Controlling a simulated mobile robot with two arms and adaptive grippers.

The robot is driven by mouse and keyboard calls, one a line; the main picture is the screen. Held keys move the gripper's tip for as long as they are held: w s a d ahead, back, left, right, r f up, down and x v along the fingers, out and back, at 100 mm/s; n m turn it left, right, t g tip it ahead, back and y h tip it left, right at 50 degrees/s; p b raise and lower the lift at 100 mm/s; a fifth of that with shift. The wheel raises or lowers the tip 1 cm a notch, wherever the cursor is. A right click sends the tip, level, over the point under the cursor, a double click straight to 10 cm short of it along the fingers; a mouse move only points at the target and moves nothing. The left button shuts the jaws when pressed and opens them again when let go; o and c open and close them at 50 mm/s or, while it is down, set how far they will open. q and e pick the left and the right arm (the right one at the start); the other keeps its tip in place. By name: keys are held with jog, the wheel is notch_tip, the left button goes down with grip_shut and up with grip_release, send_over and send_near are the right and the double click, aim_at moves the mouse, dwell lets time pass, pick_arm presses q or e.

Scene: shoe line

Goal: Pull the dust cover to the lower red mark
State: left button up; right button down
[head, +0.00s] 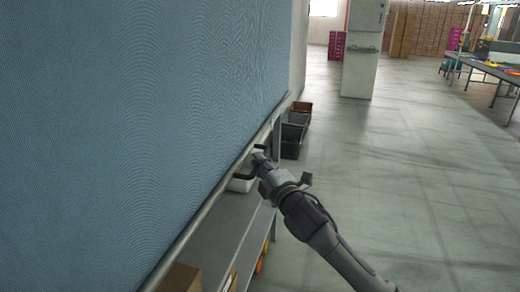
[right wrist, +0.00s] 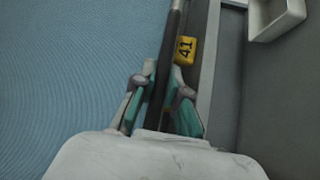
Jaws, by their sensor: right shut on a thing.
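The dust cover (head: 130,110) is a blue-grey textured sheet that fills the left of the head view. A metal bar (head: 205,208) runs along its lower edge. My right gripper (head: 259,157) is at this edge. In the right wrist view the cover (right wrist: 70,60) is on the left, and the teal fingers of my right gripper (right wrist: 160,92) are shut around a dark handle bar (right wrist: 172,45). No red mark shows in either view. My left gripper is out of view.
Below the cover is a grey shelf (head: 222,238) with a white bin (head: 240,184) and a cardboard box (head: 181,279). Dark crates (head: 291,146) stand beyond. The floor at right is clear up to a pillar (head: 362,65).

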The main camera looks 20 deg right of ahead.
notch_tip(320, 180, down, 8)
jog(key=b, duration=0.3)
jog(key=shift+f+b, duration=0.25)
jog(key=shift+b, duration=0.1)
jog(key=c, duration=1.2)
grip_release()
jog(key=shift+r, duration=0.1)
jog(key=v, duration=1.2)
